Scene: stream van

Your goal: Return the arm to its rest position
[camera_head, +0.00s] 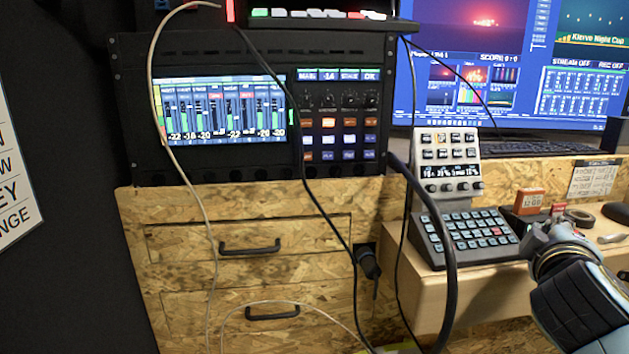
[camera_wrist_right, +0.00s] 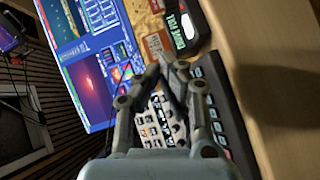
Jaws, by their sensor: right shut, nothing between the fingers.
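My right gripper (camera_head: 556,236) is at the right of the head view, above the wooden desk and just right of the grey button panel (camera_head: 468,236). In the right wrist view its fingers (camera_wrist_right: 163,72) are shut with nothing between them. The fingers cover part of the button panel in that view. My left gripper is not in the head view.
A red-orange box (camera_head: 530,201) stands behind the gripper on the desk (camera_head: 480,285). A small control unit (camera_head: 447,160) and monitors (camera_head: 480,60) are behind. Cables (camera_head: 440,230) hang before the rack (camera_head: 230,50) and wooden drawers (camera_head: 250,246).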

